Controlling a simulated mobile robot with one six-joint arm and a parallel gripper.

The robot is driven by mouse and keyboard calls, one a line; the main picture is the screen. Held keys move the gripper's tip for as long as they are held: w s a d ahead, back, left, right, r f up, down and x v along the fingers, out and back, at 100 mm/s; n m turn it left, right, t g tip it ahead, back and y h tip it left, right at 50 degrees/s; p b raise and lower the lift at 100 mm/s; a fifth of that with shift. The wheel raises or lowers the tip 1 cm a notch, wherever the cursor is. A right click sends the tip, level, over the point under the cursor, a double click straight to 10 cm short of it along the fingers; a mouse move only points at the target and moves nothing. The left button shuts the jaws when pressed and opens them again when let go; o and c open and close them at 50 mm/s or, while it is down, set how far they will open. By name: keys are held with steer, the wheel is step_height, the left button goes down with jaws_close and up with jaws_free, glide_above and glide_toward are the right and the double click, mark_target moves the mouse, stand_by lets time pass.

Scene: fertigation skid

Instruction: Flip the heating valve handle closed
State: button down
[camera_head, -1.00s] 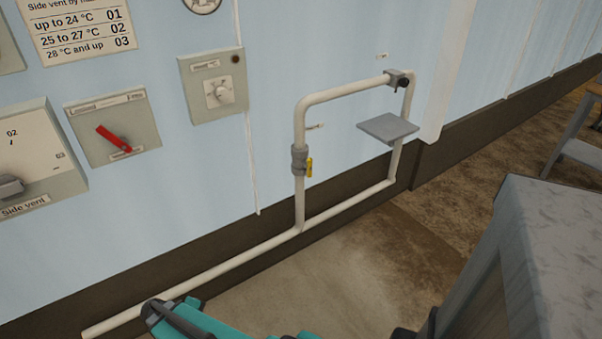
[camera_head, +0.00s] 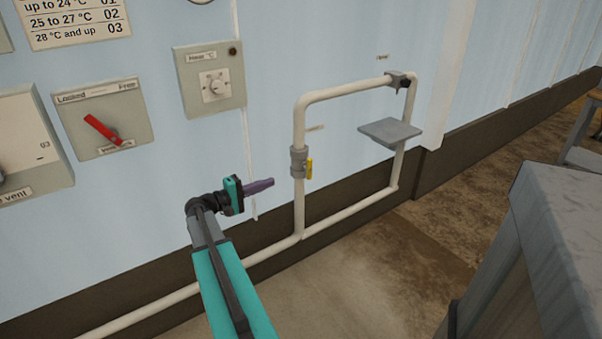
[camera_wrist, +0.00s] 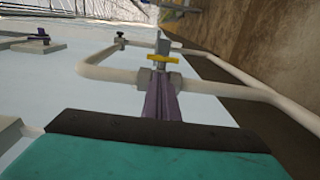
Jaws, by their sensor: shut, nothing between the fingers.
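The heating valve is a grey fitting (camera_head: 299,161) on a vertical white pipe, with a small yellow handle (camera_head: 309,168) on its right side. The handle hangs along the pipe in the head view. My gripper (camera_head: 272,183) has purple fingers, shut and empty, pointing right toward the valve. It is left of the valve and a little lower in the head view, apparently apart from it. In the wrist view the shut fingers (camera_wrist: 163,103) overlap part of the valve.
The white pipe loop (camera_head: 345,90) carries another grey fitting with a dark knob (camera_head: 404,82) at its upper right. A small grey shelf (camera_head: 390,131) juts out below it. A thermostat box (camera_head: 210,85) and a red lever (camera_head: 101,129) are on the wall. A grey table (camera_head: 560,240) stands at right.

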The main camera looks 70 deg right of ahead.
mark_target(308, 165)
steer(key=shift+s+d+r, duration=0.2)
steer(key=shift+d+r, duration=0.15)
steer(key=shift+r, duration=0.2)
steer(key=x, duration=1.4)
steer(key=shift+s+a+r+b, duration=0.1)
steer(key=shift+r+b, duration=0.1)
steer(key=shift+b, duration=0.1)
